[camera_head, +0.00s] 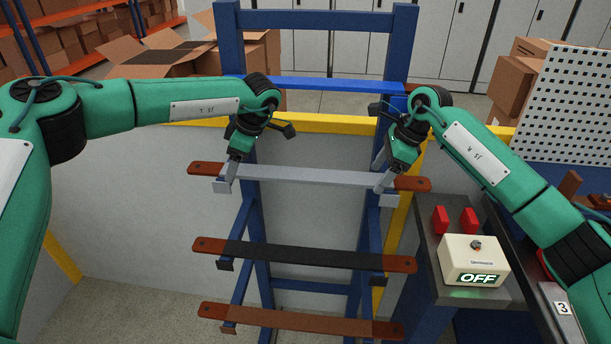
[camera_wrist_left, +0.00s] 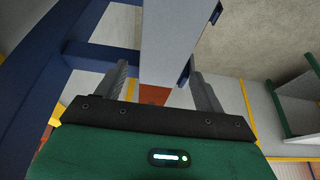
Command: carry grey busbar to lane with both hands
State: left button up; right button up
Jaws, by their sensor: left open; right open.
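In the left wrist view the grey busbar (camera_wrist_left: 172,45) runs between the two spread fingers of the left gripper (camera_wrist_left: 162,88). My right gripper (camera_head: 384,180) is at the bar's right part, also open. Whether any finger touches the bar is unclear. I cannot pick out the lane.
A black busbar (camera_head: 300,255) and a brown busbar (camera_head: 300,321) lie on lower rack levels. At the right, a control box (camera_head: 474,260) showing OFF and red blocks (camera_head: 440,220) stand on a bench. A yellow-topped grey wall (camera_head: 310,123) runs behind. Cardboard boxes (camera_head: 155,72) stand at the back left.

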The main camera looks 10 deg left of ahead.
pick_arm(q)
grip_shut()
pick_arm(e)
grip_shut()
pick_arm(q)
jog(key=shift+w+r, duration=0.1)
jog(key=shift+r, duration=0.1)
pick_arm(e)
jog(key=shift+r, duration=0.2)
pick_arm(q)
jog(key=shift+w, duration=0.1)
pick_arm(e)
jog(key=shift+w, duration=0.2)
jog(key=shift+r, duration=0.1)
